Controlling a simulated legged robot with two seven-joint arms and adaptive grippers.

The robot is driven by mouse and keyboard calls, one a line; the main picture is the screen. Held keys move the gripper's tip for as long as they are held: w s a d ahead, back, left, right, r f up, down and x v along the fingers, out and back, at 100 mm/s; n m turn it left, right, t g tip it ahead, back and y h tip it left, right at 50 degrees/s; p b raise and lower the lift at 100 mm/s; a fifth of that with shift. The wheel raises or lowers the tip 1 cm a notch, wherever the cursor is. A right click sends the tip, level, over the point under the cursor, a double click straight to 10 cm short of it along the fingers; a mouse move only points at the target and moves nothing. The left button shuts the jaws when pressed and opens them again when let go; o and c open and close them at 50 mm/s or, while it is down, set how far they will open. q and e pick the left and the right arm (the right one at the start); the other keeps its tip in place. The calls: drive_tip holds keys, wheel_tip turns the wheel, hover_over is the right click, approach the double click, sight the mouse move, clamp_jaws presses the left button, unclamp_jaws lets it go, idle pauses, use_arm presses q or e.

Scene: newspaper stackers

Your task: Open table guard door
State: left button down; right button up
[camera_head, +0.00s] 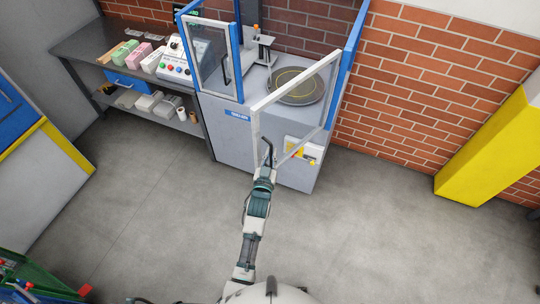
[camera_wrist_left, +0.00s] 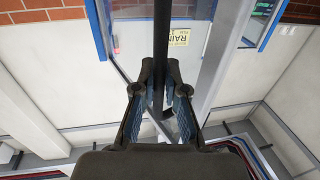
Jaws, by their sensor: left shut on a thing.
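The table guard is a blue and white frame with clear panels on a grey machine cabinet (camera_head: 215,120). Its right guard door (camera_head: 297,82) stands swung outward from the blue post at the right. Its left guard door (camera_head: 212,63) has a dark handle and stands across the left front. My left gripper (camera_head: 267,160) is at the free edge of the right door, shut on its black handle (camera_head: 268,148). In the left wrist view the handle (camera_wrist_left: 161,35) runs as a dark bar between the two fingers (camera_wrist_left: 160,75). My right gripper is not in view.
A round turntable (camera_head: 295,86) sits on the machine top. A dark shelf table (camera_head: 85,45) with boxes and a control box stands at the left. A yellow cabinet (camera_head: 490,150) stands by the brick wall at the right. The grey floor (camera_head: 370,220) in front is clear.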

use_arm(q)
drive_tip(key=shift+d+r, duration=0.1)
drive_tip(key=shift+r, duration=0.05)
drive_tip(key=c, duration=1.2)
unclamp_jaws()
drive_tip(key=shift+w, duration=0.1)
drive_tip(key=s+a, duration=0.1)
drive_tip(key=s, duration=1)
drive_tip(key=shift+s+a+f, duration=0.2)
drive_tip(key=shift+s, duration=0.15)
